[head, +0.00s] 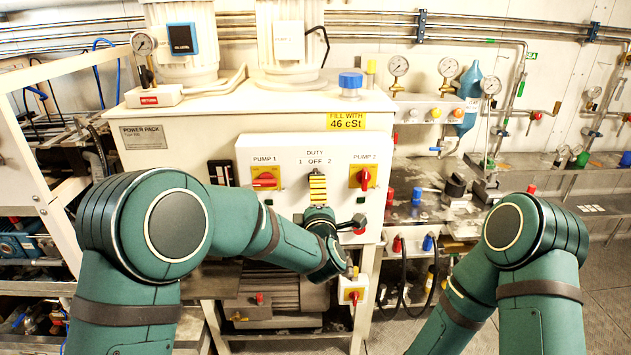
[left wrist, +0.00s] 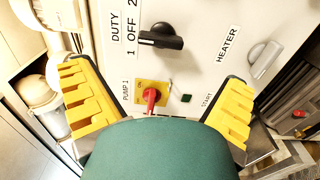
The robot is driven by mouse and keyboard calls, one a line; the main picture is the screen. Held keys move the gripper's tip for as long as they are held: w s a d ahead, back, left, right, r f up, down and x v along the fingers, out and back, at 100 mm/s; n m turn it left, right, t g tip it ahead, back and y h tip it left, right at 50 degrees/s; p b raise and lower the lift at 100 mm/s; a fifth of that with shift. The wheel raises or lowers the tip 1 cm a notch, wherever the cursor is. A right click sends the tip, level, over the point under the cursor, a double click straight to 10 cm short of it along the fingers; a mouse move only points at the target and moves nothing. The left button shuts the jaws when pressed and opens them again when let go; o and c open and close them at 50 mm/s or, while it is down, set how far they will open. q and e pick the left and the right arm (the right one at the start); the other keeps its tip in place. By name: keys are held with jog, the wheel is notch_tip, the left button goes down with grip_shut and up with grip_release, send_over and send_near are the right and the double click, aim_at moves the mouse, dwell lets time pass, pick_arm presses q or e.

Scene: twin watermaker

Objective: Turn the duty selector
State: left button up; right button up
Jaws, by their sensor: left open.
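The duty selector (left wrist: 161,37) is a black bar knob on the white control panel, at the top of the left wrist view. It lies beside the 1 OFF 2 lettering, its bar roughly in line with OFF. In the head view the knob is hidden behind my left gripper (head: 318,187), whose yellow fingers stand just below the DUTY label (head: 315,154). In the left wrist view the left gripper (left wrist: 157,78) is wide open, with nothing between its fingers, and the knob lies beyond them. My right arm shows at the right of the head view; its gripper is out of frame.
The red pump 1 switch (head: 266,178) and pump 2 switch (head: 364,178) flank the selector. A grey heater knob (left wrist: 264,56) and green start button (left wrist: 187,98) are close by. A bench with valves and tools (head: 445,205) stands to the right.

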pick_arm(q)
jog(key=w, duration=0.9)
jog(key=shift+w, duration=0.1)
jog(key=shift+f, duration=0.1)
jog(key=c, duration=1.2)
